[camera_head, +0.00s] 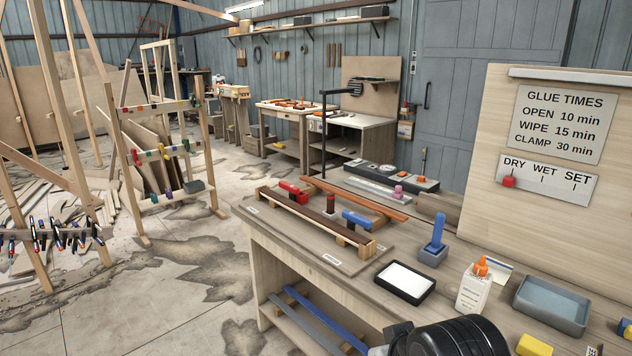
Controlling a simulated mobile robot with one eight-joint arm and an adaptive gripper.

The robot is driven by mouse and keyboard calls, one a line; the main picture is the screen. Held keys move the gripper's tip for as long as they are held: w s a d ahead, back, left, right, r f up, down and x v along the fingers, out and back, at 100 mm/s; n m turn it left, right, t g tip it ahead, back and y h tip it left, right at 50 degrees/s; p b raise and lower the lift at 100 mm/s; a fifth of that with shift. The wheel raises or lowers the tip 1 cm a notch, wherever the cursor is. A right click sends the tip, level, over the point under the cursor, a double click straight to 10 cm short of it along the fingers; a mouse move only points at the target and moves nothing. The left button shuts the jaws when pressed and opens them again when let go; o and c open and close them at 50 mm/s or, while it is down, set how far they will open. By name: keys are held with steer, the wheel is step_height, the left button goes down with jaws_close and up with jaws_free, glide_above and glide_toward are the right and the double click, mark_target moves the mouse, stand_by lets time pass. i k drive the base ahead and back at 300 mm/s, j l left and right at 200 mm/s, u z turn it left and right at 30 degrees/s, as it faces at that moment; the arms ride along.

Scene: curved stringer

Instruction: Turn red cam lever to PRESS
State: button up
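A red clamp piece (293,191), which looks like the red cam lever, sits at the far left end of a wooden fixture on the bench. The fixture holds a long dark strip (310,214). A blue clamp piece (357,219) sits at its near right end, and a small red-banded post (330,204) stands between them. Small white labels lie on the base board, one at the near edge (332,260); their words are too small to read, so I cannot tell which setting the lever is at. My gripper's fingers do not show; only a black rounded part of my arm shows at the bottom.
A glue bottle (473,288), blue-grey tray (552,303), black-framed white pad (405,281) and blue-handled tool in a holder (434,248) stand on the bench's right part. A sign board (570,200) rises behind. Open floor (190,270) lies left of the bench.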

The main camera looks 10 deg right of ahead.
mark_target(286, 186)
steer(key=i+j, duration=0.25)
steer(key=i, duration=0.45)
steer(key=i+j+u, duration=0.15)
steer(key=i, duration=0.55)
steer(key=i+j, duration=0.25)
steer(key=i, duration=0.45)
steer(key=i+j+u, duration=0.1)
steer(key=i, duration=0.6)
